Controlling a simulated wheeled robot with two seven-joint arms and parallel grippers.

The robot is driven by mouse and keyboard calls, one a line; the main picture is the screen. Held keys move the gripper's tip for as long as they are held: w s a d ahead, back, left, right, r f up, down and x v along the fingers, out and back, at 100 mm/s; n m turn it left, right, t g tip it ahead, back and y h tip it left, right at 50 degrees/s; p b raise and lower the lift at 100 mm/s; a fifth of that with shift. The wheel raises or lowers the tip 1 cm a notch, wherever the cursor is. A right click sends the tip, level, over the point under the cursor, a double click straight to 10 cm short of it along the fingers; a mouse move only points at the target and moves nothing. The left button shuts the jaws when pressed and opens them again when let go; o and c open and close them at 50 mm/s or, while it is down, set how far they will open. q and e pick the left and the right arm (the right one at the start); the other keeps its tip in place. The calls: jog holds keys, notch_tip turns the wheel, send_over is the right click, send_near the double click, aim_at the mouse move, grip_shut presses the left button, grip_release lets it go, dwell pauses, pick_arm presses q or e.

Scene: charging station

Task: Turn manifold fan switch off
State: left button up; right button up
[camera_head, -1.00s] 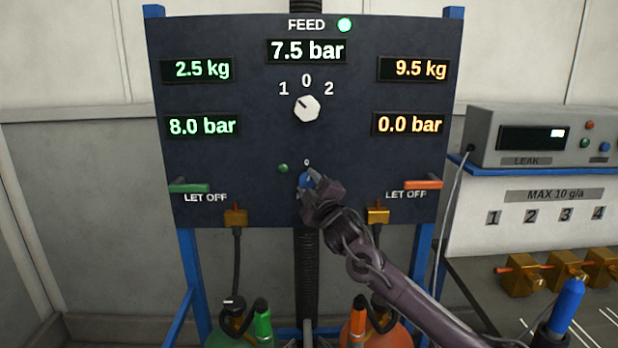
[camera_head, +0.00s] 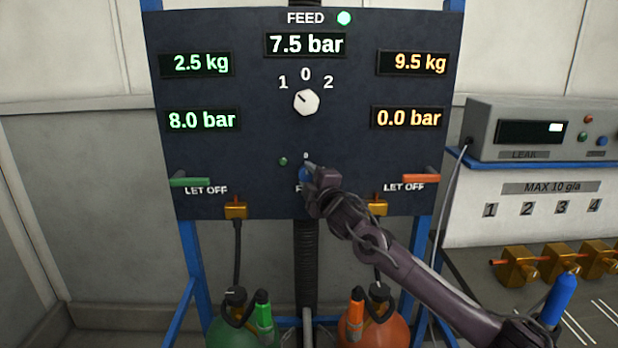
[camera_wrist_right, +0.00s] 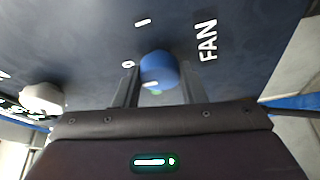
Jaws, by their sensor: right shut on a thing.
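The fan switch is a blue knob (camera_head: 304,176) low in the middle of the dark panel (camera_head: 230,150). My right gripper (camera_head: 310,172) reaches it from the lower right and partly covers it. In the right wrist view, the blue knob (camera_wrist_right: 158,66) sits between the two fingers of my right gripper (camera_wrist_right: 158,75), which is shut on it. A white mark shows on the knob. The label FAN (camera_wrist_right: 207,40) and the marks 0 and I are printed around it. A small green lamp (camera_head: 283,161) is left of the knob. My left gripper is not in view.
A white selector knob (camera_head: 306,102) is above, between numbers 1, 0 and 2. A green handle (camera_head: 190,182) and an orange handle (camera_head: 421,179) flank the panel. Hoses and cylinders stand below. A leak meter (camera_head: 535,130) is on the right shelf.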

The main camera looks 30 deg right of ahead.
jog(key=o, duration=1)
jog(key=s+a+b, duration=0.1)
jog(key=s+b, duration=0.1)
jog(key=s, duration=0.5)
jog(key=shift+s+a+f, duration=0.2)
jog(key=shift+s+f, duration=0.15)
jog(key=shift+f, duration=0.05)
jog(key=shift+f, duration=0.1)
